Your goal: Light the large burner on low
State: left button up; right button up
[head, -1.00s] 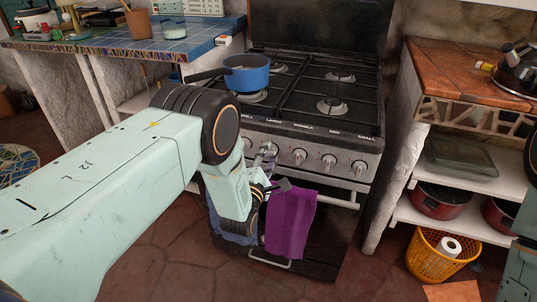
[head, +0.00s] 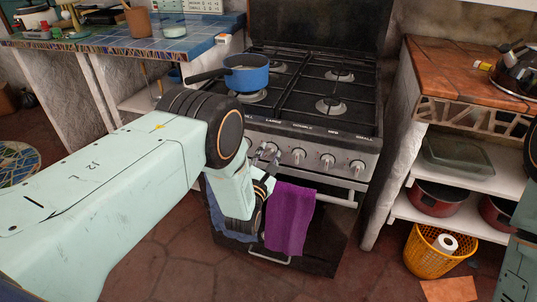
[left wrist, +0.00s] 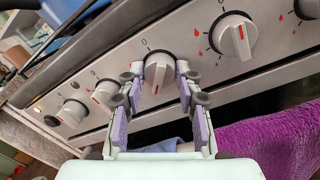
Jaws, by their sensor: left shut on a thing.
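The stove (head: 325,85) has a row of silver knobs along its front panel. My left gripper (head: 268,153) is at this panel, left of an uncovered knob (head: 299,156). In the left wrist view the purple-padded fingers of my left gripper (left wrist: 160,82) are shut around a knob (left wrist: 158,66) with a red mark. The panel lettering above it looks like "LARGE" but is small. No flame shows. My right gripper is not in view.
A purple towel (head: 290,220) hangs on the oven handle just right of and below my left gripper. Another knob (left wrist: 233,36) sits close on the right. A blue-tiled counter (head: 185,47) stands left, a wooden-topped counter (head: 450,70) right.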

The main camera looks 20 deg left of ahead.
pick_arm(q)
jog(key=shift+s+f, duration=0.1)
jog(key=shift+f, duration=0.1)
jog(key=o, duration=1.2)
jog(key=shift+r, duration=0.1)
jog(key=shift+c, duration=0.2)
jog(key=s, duration=1.2)
jog(key=shift+f, duration=0.25)
jog(key=shift+d, duration=0.1)
jog(key=shift+c, duration=0.2)
jog(key=shift+w, duration=0.1)
grip_shut()
